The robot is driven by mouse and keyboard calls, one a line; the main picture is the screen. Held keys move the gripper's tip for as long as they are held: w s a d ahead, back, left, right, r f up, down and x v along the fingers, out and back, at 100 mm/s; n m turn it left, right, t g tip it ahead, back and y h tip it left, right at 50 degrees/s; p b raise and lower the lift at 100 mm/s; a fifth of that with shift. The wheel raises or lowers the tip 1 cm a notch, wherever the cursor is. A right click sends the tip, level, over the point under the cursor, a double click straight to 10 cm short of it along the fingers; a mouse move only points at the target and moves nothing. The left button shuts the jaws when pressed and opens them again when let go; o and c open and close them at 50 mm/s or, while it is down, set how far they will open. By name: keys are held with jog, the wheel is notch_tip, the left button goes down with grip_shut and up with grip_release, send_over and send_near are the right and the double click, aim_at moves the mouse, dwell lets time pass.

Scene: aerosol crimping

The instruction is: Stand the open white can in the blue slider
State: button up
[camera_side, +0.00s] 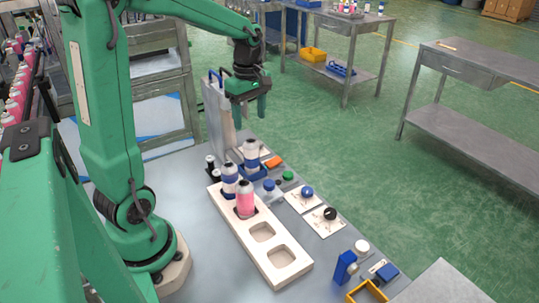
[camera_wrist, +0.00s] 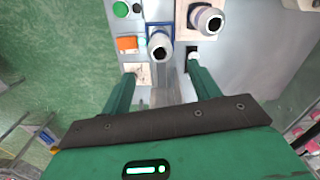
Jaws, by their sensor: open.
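An open white can (camera_side: 251,153) with a dark blue band stands upright in the blue slider (camera_side: 255,172). The wrist view shows the can's open dark mouth (camera_wrist: 159,49) from above, with the blue slider (camera_wrist: 149,28) around its base. My gripper (camera_side: 250,108) is above and behind the can, apart from it. In the wrist view my gripper (camera_wrist: 161,84) has its fingers spread wide with nothing between them. A similar blue-banded can (camera_side: 230,179) and a pink can (camera_side: 245,200) stand in the white tray (camera_side: 285,277).
The tray's two front pockets are empty. A tall grey plate (camera_side: 214,115) stands left of my gripper. An orange block (camera_side: 273,162), a green button (camera_side: 288,176) and a blue knob (camera_side: 307,192) lie right of the slider. A yellow bin (camera_side: 367,292) is at the front.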

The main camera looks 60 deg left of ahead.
jog(key=shift+s+d+r+m, duration=0.2)
jog(key=shift+d+r+m, duration=0.2)
jog(key=shift+d, duration=0.1)
jog(key=s+d+r+m+t, duration=0.2)
jog(key=s+d+m, duration=0.3)
jog(key=m, duration=0.4)
jog(key=s+d+r+m+t, duration=0.2)
jog(key=s+d+m+t, duration=0.1)
jog(key=s+d+m, duration=0.3)
jog(key=shift+d+r+m+t, duration=0.25)
jog(key=shift+d+m, duration=0.75)
jog(key=shift+m, duration=1.2)
jog(key=shift+s, duration=0.1)
